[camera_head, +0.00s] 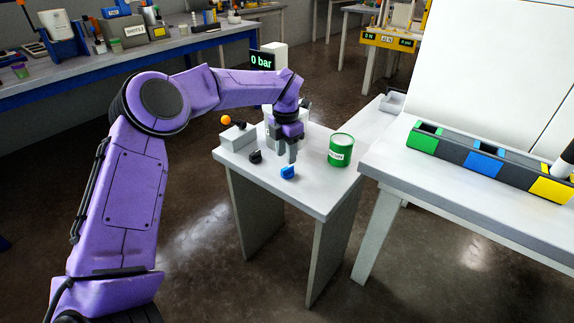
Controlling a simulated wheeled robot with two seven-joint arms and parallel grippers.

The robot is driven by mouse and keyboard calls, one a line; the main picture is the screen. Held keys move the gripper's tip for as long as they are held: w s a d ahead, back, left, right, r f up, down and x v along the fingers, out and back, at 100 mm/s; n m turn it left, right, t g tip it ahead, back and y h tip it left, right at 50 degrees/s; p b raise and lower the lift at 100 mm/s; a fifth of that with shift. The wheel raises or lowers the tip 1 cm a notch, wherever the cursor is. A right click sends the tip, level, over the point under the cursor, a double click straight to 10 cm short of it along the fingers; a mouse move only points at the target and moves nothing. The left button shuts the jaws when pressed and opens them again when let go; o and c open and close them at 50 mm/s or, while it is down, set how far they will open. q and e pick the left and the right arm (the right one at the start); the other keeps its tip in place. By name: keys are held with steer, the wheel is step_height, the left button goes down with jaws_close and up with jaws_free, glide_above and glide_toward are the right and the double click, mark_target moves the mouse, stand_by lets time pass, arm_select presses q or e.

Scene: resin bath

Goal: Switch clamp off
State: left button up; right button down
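A small grey table (310,195) carries the controls. A blue knob (288,172) sits near its front edge and a black knob (255,156) sits to the left of it. A lever with an orange ball (226,120) stands by a grey box (238,136) at the left edge. I cannot tell which control belongs to the clamp. My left gripper (287,152) points down just above and behind the blue knob. Whether its fingers touch the knob, or are open or shut, is unclear. A display (262,61) behind my arm reads 0 bar. My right gripper is out of view.
A green can (341,150) stands on the table, right of my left gripper. A white workbench (450,192) with a row of green, blue and yellow bins (487,160) is at the right. A cluttered blue-edged bench (125,68) is at the back left. Open floor lies between.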

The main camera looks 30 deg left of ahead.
mark_target(287, 167)
arm_select(q)
steer(key=f, duration=0.2)
steer(key=w+f, duration=0.1)
steer(key=f, duration=0.2)
steer(key=shift+f, duration=0.25)
steer(key=shift+s+f, duration=0.1)
steer(key=shift+f, duration=0.05)
steer(key=shift+s, duration=0.1)
steer(key=shift+c, duration=0.3)
jaws_close()
steer(key=shift+n+b, duration=0.4)
steer(key=shift+n, duration=0.9)
steer(key=shift+o, duration=0.3)
jaws_free()
